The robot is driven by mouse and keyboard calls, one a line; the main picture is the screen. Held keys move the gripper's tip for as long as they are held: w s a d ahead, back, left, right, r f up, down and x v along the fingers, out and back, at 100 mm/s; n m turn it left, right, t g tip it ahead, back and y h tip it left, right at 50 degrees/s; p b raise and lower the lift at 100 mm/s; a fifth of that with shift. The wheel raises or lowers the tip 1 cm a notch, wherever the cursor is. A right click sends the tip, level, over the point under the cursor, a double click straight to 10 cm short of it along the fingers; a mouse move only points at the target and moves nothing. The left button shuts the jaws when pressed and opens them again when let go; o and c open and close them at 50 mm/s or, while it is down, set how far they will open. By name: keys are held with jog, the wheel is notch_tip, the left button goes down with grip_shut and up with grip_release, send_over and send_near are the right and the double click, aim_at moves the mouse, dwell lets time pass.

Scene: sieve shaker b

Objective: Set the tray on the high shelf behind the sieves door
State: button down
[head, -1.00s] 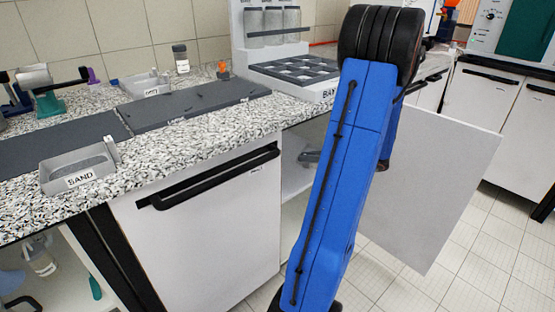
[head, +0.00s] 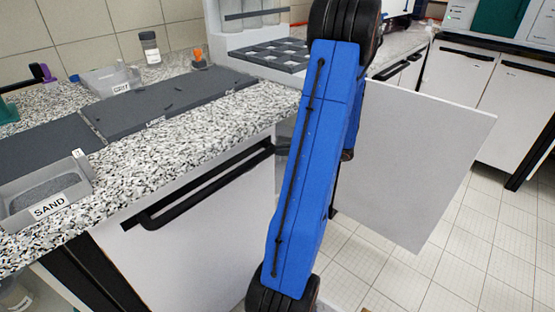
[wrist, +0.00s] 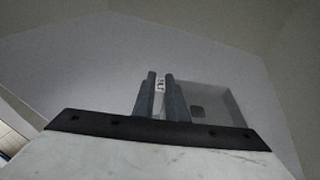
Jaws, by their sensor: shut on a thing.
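In the wrist view my gripper (wrist: 160,100) is shut on the labelled end of a small grey tray (wrist: 224,98). The label shows between the fingers and is only partly legible. The tray's hollow lies to the right of the fingers. A plain pale grey surface (wrist: 90,75) fills the view beyond it; I cannot tell whether the tray touches it. In the head view a white door (head: 415,165) stands wide open to the right of my blue arm. My arm hides most of the cupboard opening, the shelf and my gripper.
The speckled counter (head: 200,135) carries a SAND tray (head: 83,166), a GRIT tray (head: 105,80), a dark mat (head: 170,105) and a sieve rack (head: 280,55). A closed door's black handle (head: 200,185) juts out left of my arm. Tiled floor (head: 375,265) is clear.

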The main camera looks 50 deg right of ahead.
aim_at(281, 158)
jog(key=shift+f, duration=2)
jog(key=shift+f, duration=0.1)
jog(key=c, duration=1.8)
grip_release()
jog(key=shift+o, duration=0.2)
jog(key=shift+s, duration=0.1)
jog(key=v, duration=1.2)
